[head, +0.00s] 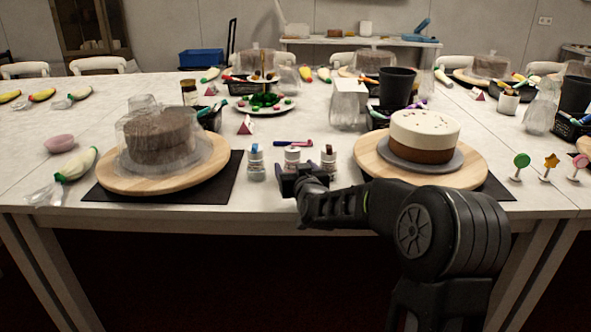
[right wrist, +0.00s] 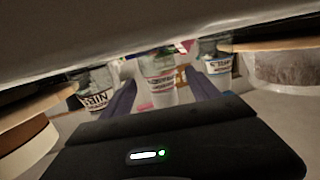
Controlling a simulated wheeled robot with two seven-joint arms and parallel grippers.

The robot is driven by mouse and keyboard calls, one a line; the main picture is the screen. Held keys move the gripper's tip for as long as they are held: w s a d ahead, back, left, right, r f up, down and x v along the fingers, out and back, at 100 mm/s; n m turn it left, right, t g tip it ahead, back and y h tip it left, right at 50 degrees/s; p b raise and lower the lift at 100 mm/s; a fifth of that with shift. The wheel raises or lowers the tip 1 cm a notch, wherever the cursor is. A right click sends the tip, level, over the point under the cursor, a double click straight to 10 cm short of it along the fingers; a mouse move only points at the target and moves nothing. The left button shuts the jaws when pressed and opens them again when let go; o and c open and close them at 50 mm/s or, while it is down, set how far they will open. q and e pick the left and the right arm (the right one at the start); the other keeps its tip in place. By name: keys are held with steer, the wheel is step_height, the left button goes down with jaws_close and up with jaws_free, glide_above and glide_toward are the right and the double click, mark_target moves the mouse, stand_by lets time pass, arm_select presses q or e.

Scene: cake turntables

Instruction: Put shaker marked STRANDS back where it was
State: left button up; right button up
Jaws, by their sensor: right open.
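Three small shakers stand in a row between the two cake turntables in the head view: a blue-topped one (head: 255,163), a middle pale one (head: 292,155) and a brown-topped one (head: 328,158). My right gripper (head: 297,174) is at the front of the middle shaker and hides its lower part. In the right wrist view its fingers (right wrist: 160,92) are apart, with the middle shaker (right wrist: 158,72) showing between them. I cannot tell if they touch it. Other shakers show on the left (right wrist: 97,95) and right (right wrist: 215,60). I cannot read STRANDS on any label. My left gripper is not in view.
A covered brown cake stands on the left turntable (head: 215,178), and a white-topped cake (head: 425,135) on the right one (head: 375,165). A purple-and-red tool (head: 293,143) lies behind the shakers. A glass jug (head: 348,105) stands farther back.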

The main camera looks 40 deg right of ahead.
steer(key=shift+r, duration=0.15)
steer(key=shift+s+a, duration=0.1)
steer(key=shift+s, duration=0.1)
steer(key=p+v, duration=0.1)
steer(key=v, duration=0.9)
steer(key=shift+s+a+r+p, duration=0.1)
steer(key=shift+s+r+p, duration=0.05)
steer(key=shift+p, duration=0.2)
steer(key=shift+s+a, duration=0.25)
steer(key=shift+s, duration=0.3)
